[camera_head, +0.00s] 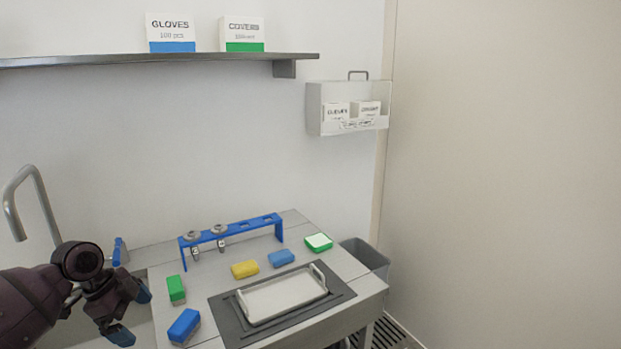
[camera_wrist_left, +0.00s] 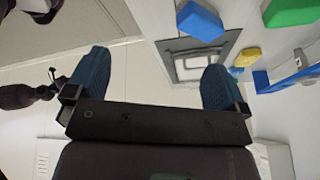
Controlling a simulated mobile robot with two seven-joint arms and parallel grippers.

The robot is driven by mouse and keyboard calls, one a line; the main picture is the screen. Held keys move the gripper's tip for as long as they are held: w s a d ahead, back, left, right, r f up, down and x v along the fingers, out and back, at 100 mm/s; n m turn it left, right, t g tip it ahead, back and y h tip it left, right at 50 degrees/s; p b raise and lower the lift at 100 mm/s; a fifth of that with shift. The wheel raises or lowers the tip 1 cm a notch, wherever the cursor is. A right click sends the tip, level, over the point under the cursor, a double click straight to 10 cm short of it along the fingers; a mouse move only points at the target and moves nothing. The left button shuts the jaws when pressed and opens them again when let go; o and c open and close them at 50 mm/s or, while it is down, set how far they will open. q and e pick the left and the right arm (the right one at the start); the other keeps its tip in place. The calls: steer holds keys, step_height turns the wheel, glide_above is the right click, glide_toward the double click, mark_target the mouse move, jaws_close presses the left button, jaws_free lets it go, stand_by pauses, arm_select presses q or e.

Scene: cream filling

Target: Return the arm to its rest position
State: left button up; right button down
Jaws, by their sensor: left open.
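My left arm comes in from the left edge in the head view. Its left gripper (camera_head: 132,314) hangs beside the worktop's left front, left of the blue block (camera_head: 185,326). The two blue fingertips stand wide apart with nothing between them. The left wrist view also shows the open, empty left gripper (camera_wrist_left: 155,65), with floor and the worktop's edge beyond it. A dark arm-like part at the left of that view looks like my other arm; its fingers are too small to tell. The right gripper does not show in the head view.
On the worktop (camera_head: 215,284) are a white tray (camera_head: 283,297) on a dark mat, green, yellow and blue blocks, and a blue rack (camera_head: 232,230) at the back. A tap (camera_head: 30,200) rises behind my left arm. A grey bin (camera_head: 365,258) stands right.

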arm_select(q)
steer(key=w+d+r+n+t, duration=0.1)
steer(key=w+r+n+t, duration=0.1)
steer(key=w+n+t, duration=0.15)
steer(key=s+d+f+n+t, duration=0.3)
steer(key=d+f+n+t, duration=0.3)
steer(key=t, duration=0.2)
steer(key=s+f+n+y, duration=0.1)
steer(key=s+f+n, duration=0.1)
steer(key=s+f, duration=0.3)
steer(key=s+d+f+n+g+y, duration=0.1)
steer(key=s+f, duration=0.5)
steer(key=s, duration=0.6)
steer(key=s+d+f+n+y, duration=0.1)
steer(key=s+f+n+y, duration=0.1)
steer(key=s+f, duration=0.3)
steer(key=s+n, duration=0.1)
steer(key=s, duration=0.2)
steer(key=shift+s+d+f, duration=0.15)
steer(key=shift+s+f, duration=0.05)
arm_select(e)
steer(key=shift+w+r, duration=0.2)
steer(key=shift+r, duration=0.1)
